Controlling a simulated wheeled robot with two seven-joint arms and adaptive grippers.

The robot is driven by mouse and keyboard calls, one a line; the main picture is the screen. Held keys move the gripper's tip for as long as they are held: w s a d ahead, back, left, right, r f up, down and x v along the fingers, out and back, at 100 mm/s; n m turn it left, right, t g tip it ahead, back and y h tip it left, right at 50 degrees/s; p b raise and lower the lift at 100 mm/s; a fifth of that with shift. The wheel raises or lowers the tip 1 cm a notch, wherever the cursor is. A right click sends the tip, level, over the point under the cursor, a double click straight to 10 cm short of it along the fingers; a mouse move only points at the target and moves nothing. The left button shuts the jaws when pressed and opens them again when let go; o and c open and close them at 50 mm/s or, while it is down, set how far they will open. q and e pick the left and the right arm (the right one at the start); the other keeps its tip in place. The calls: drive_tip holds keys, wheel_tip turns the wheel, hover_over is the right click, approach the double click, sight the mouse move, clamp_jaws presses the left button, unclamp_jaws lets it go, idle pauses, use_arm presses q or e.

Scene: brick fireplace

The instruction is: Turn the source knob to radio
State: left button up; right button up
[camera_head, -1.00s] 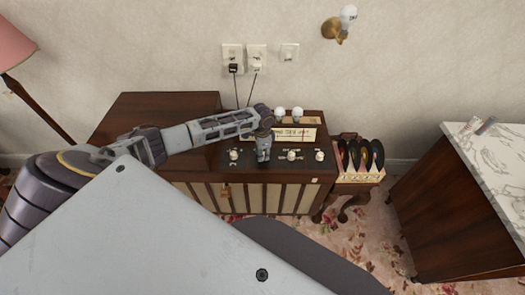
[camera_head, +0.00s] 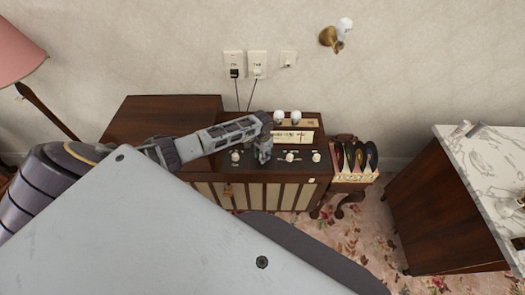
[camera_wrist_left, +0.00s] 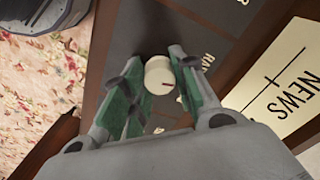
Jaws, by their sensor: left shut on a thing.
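The wooden radio cabinet (camera_head: 212,168) stands against the wall, with a dark control panel bearing a row of cream knobs. My left gripper (camera_head: 263,155) is over the panel, between a left knob (camera_head: 235,155) and a middle knob (camera_head: 290,156). It covers the knob beneath it in the head view. In the left wrist view, a cream knob (camera_wrist_left: 159,72) with a dark red pointer line sits between the green-padded fingers, which are shut on it. The pointer faces right. A partly hidden label starting "RA" is beside it. My right gripper is not in view.
A lit dial (camera_head: 293,138) and two white bulbs sit behind the panel. A record rack (camera_head: 352,177) stands at the right. A marble-topped cabinet (camera_head: 480,165) is farther right. A pink lamp (camera_head: 18,55) is at the left.

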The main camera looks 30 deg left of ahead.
use_arm(q)
drive_tip(key=shift+d+r+n+p, duration=0.1)
drive_tip(key=shift+r+n+p, duration=0.1)
drive_tip(key=shift+n+p, duration=0.6)
drive_tip(key=shift+w+n+p, duration=0.1)
drive_tip(key=shift+n+p, duration=0.35)
drive_tip(key=shift+n, duration=0.05)
drive_tip(key=shift+f, duration=0.1)
drive_tip(key=o, duration=0.9)
drive_tip(key=shift+o, duration=0.7)
